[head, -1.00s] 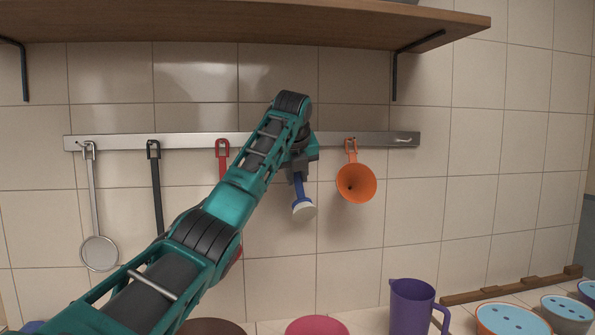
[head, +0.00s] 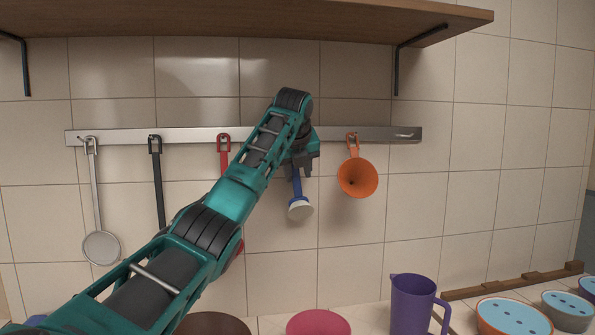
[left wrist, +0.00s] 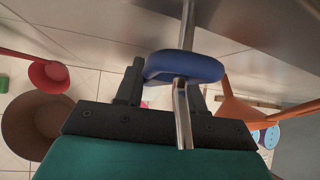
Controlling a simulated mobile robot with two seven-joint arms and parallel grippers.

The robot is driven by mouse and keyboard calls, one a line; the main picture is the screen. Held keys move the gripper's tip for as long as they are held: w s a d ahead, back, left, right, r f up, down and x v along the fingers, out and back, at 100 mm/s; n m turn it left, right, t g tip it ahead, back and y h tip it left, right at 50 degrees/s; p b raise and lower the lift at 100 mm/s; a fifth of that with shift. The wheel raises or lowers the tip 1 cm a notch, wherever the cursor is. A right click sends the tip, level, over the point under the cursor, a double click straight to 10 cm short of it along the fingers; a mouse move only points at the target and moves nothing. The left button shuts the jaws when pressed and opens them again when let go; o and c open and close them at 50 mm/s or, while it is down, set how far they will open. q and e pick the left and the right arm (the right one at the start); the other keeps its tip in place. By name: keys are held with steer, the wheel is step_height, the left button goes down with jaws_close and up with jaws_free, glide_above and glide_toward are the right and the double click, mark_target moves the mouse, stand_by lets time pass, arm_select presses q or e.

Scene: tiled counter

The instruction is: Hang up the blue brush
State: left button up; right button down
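The blue brush (head: 297,185), with a white head at its lower end, hangs nearly upright below the rail (head: 350,134). Its blue top end (left wrist: 185,67) is at a metal hook (left wrist: 183,120) in the left wrist view; whether the hook passes through its loop is hard to tell. My left gripper (head: 303,163) is at the upper handle. In the left wrist view its two dark fingers (left wrist: 165,90) stand apart around the brush top, with a visible gap between them. The lower handle is hidden there. My right gripper is not in view.
A strainer (head: 100,247), a black-handled utensil (head: 158,190), a red one (head: 224,150) and an orange funnel (head: 357,178) hang on the rail. A shelf (head: 250,20) is above. A purple jug (head: 411,305) and bowls stand below.

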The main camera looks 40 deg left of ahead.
arm_select(q)
steer(key=shift+o, duration=1.4)
steer(key=v, duration=1.3)
steer(key=shift+b, duration=0.3)
steer(key=s+d+b, duration=0.2)
steer(key=d+b, duration=0.1)
steer(key=b, duration=0.1)
steer(key=shift+s+f, duration=0.1)
steer(key=shift+s, duration=0.1)
jaws_close()
